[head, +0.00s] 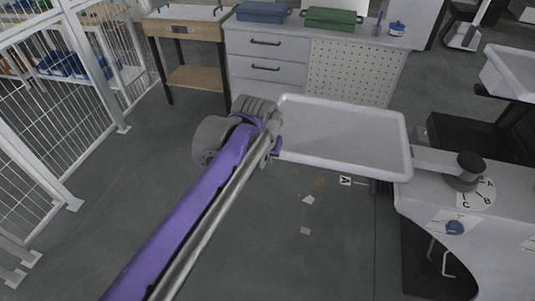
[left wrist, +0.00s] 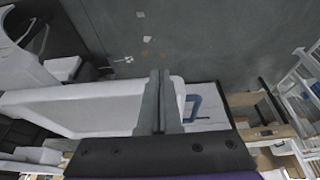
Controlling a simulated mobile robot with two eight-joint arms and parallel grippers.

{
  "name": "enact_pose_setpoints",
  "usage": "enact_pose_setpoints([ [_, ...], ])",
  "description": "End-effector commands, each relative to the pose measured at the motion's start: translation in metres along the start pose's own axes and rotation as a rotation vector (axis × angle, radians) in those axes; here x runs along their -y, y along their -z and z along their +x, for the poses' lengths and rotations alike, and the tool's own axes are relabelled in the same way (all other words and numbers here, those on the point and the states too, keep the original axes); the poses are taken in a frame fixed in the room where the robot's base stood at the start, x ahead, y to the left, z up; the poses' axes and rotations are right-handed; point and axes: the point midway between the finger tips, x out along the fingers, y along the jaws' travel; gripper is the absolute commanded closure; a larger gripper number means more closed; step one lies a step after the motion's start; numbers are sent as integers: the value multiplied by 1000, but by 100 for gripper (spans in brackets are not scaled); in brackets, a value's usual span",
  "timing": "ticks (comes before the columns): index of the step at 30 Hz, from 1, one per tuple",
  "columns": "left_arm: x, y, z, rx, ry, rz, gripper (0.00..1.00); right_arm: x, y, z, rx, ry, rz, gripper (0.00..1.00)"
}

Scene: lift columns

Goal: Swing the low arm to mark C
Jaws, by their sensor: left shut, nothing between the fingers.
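The low arm is a pale swing arm (head: 435,160) that carries a shallow white tray (head: 340,135). It reaches left from a dark pivot knob (head: 470,165) on a grey column. A white dial (head: 480,193) under the knob shows letters, with C (head: 466,204) at its front left and B beside it. My left gripper (head: 273,133) is at the tray's left edge, its fingers shut. In the left wrist view the shut fingers (left wrist: 160,100) stand against the tray's wall (left wrist: 85,108); I cannot tell whether they touch. My right gripper is not in view.
A small card marked A (head: 345,181) shows below the tray's front edge. Scraps lie on the open grey floor (head: 300,240). White fencing (head: 50,110) stands at left, with a wooden bench (head: 185,75) and grey cabinet (head: 265,60) behind. A blue knob (head: 455,228) is on the column's front.

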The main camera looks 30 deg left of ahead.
Motion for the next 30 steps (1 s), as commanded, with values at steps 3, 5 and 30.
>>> enact_pose_setpoints([
  [3,0,0,28,0,0,0,100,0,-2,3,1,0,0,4],
  [5,0,0,41,0,0,0,100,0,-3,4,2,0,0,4],
  [30,1,38,62,0,0,1,100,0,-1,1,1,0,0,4],
])
